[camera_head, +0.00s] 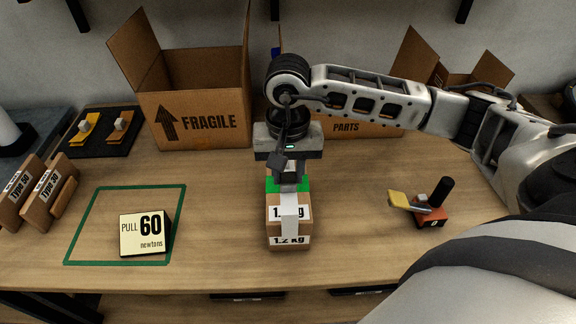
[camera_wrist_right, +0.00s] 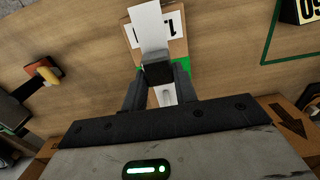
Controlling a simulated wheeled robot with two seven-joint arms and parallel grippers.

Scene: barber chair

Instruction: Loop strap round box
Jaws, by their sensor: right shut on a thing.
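A small brown box (camera_head: 274,236) marked 1.2 kg stands near the front middle of the table. A white strap (camera_head: 290,212) lies down over its top and front face, covering part of the labels. The strap also shows in the right wrist view (camera_wrist_right: 148,27), running from the fingers across the label. My right gripper (camera_head: 289,182) is over the box's top, pointing down, shut on the strap at a dark piece (camera_wrist_right: 158,73) between the fingertips. Green shows at the box's back part. The box's far side and underside are hidden. My left gripper is in neither view.
A sign reading PULL 60 newtons (camera_head: 145,235) stands at a green outlined square (camera_head: 96,216) on the left. A red tool with a yellow lever (camera_head: 431,217) stands right. An open FRAGILE carton (camera_head: 203,118) and a PARTS carton (camera_head: 367,127) stand behind. Table beside the box is clear.

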